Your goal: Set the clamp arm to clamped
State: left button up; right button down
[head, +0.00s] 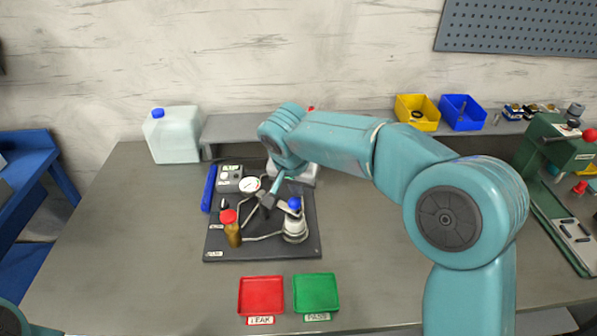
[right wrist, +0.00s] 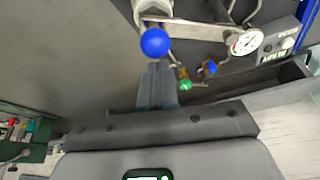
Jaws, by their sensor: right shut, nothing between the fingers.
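The test fixture is a dark board (head: 270,251) on the bench. On it stands a silver cylindrical piece (head: 295,228) with a blue ball knob (head: 294,204), apparently the clamp's handle. The knob is large in the right wrist view (right wrist: 155,42). My right gripper (head: 266,203) is over the board, left of the knob, shut and empty. In the right wrist view its fingertips (right wrist: 159,68) lie together just below the knob; contact cannot be told. The clamp arm's position is hard to make out. My left gripper is out of view.
A red tray (head: 261,280) and a green tray (head: 316,277) lie in front. A white jug (head: 172,138) stands behind. The bench's left part is clear.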

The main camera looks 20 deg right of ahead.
jog(key=shift+s+a, duration=0.15)
jog(key=shift+s, duration=0.1)
dwell(0.4)
